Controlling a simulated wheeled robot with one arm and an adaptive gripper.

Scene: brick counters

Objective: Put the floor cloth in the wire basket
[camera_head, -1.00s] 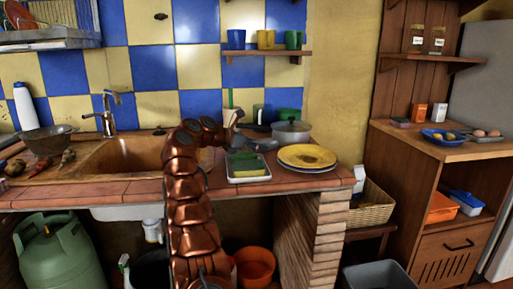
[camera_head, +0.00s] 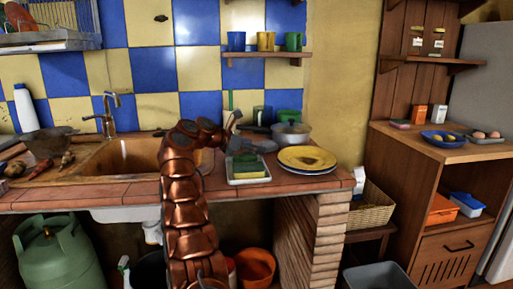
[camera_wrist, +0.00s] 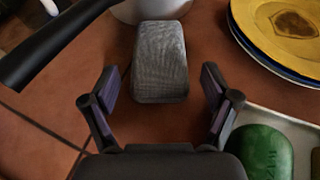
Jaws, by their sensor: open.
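A grey, woven-looking folded block, apparently the floor cloth (camera_wrist: 160,60), lies on the tiled counter in the wrist view. My gripper (camera_wrist: 159,78) is open. Its two fingers stand left and right of the cloth's near end, with a gap on each side. In the head view my gripper (camera_head: 258,145) is over the counter behind the dish tray, and I cannot make out the cloth there. A light woven basket (camera_head: 372,210) stands low at right, beside the brick pillar; I cannot tell whether it is wire. A wire rack (camera_head: 45,40) is on the wall at upper left.
A white tray (camera_head: 235,181) with green and yellow items is in front of my gripper. Yellow and blue plates (camera_head: 307,158) and a grey pot (camera_head: 295,138) are close at right. A black handle (camera_wrist: 50,45) crosses the wrist view's upper left. The sink (camera_head: 125,155) is left.

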